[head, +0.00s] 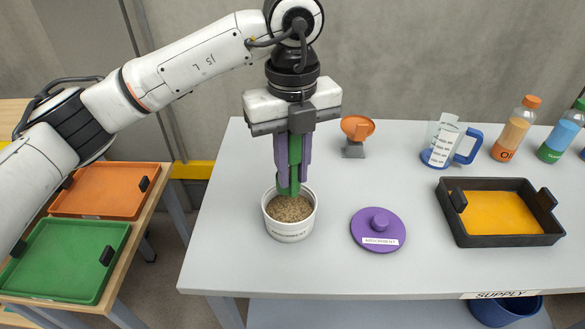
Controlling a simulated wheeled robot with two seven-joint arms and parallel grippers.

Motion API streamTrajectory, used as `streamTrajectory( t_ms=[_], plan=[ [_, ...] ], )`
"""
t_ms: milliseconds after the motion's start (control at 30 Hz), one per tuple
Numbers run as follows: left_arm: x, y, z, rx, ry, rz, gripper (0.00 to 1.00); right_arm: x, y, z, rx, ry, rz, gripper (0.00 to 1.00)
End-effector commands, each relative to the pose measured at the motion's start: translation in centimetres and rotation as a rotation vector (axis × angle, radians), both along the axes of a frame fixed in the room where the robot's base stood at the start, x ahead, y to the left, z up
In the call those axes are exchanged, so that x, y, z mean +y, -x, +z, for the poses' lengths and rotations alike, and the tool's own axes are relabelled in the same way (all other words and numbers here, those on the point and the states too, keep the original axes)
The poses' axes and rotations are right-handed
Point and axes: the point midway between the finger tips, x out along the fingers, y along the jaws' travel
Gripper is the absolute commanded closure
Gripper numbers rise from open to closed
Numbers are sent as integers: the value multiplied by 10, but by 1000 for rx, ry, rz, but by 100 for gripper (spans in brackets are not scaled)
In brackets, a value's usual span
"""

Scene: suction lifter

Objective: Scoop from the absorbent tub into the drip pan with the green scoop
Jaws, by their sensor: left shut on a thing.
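My left gripper (292,158) points straight down and is shut on the upright green scoop (295,165). The scoop's lower end is at the mouth of the absorbent tub (290,229), over its back part. I cannot tell how deep it reaches into the brown granules. The white tub is open and stands on the grey table. Its purple lid (378,222) lies to the right on the table. The black drip pan (506,239) is at the right, with an orange-yellow layer inside and a handle at each side. My right gripper is not in view.
An orange funnel-like cup on a grey stand (357,128) is behind the lid. A measuring jug with a blue handle (440,156), an orange-capped bottle (514,133) and a blue bottle (562,134) stand at the back right. Orange (70,211) and green (40,291) trays lie on a side table.

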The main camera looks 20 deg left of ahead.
Motion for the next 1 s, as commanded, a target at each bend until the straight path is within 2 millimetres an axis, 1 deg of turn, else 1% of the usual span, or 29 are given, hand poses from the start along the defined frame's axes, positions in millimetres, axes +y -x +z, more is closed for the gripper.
streamTrajectory(
  t_ms=[67,400,533,1000],
  plan=[
    [0,0,4,0,0,0,100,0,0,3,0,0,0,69],
    [0,0,4,-1,1,0,100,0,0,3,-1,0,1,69],
    [0,0,7,-1,0,0,100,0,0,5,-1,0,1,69],
    [0,-1,34,-2,1,1,100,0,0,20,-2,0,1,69]
  ],
)
